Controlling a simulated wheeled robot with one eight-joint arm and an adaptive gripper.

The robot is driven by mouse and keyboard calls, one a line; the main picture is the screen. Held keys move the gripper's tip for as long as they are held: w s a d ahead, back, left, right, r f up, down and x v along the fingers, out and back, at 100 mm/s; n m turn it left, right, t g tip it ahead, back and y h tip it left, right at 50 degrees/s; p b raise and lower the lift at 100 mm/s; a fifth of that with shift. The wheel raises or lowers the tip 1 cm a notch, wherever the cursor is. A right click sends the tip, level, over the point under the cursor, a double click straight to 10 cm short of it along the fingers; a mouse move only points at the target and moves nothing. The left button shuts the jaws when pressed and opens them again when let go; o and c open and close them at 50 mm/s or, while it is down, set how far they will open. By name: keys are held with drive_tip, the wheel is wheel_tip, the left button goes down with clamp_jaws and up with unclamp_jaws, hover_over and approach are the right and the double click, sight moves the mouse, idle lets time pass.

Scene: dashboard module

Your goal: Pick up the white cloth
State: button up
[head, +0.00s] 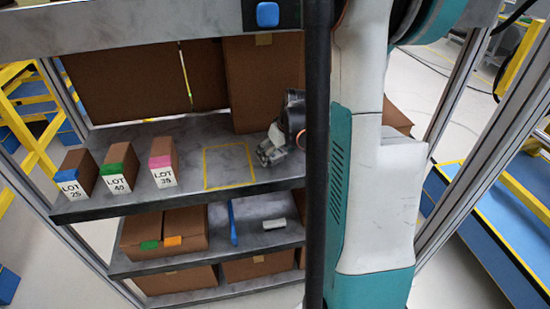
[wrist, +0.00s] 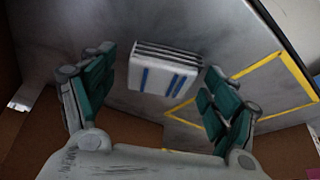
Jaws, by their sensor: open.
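The white cloth (wrist: 163,72) shows in the wrist view as a folded stack with blue stripes, lying on the grey shelf (wrist: 135,105). My gripper (wrist: 158,66) is open, with one teal-padded finger on each side of the cloth. There is visible space between the cloth and the left finger; the right finger is closer to it. I cannot tell how high the fingertips are above the shelf. In the head view my gripper (head: 270,152) is over the upper shelf, right of the yellow outline, and the cloth is hidden by my gripper and arm.
A yellow outlined square (head: 229,167) on the shelf is empty. Three LOT boxes, such as the pink-topped one (head: 163,163), stand to its left. A tall brown box (head: 252,75) stands behind. The lower shelf (head: 262,240) holds a box, a blue strip and a small white object.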

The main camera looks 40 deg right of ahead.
sight(276, 153)
drive_tip(key=shift+r, duration=0.1)
drive_tip(key=shift+c, duration=0.6)
drive_tip(key=c, duration=1.1)
wheel_tip(276, 153, up, 10)
drive_tip(key=p, duration=0.2)
drive_tip(key=shift+p, duration=0.35)
drive_tip(key=shift+o, duration=1.3)
drive_tip(key=shift+c, duration=0.4)
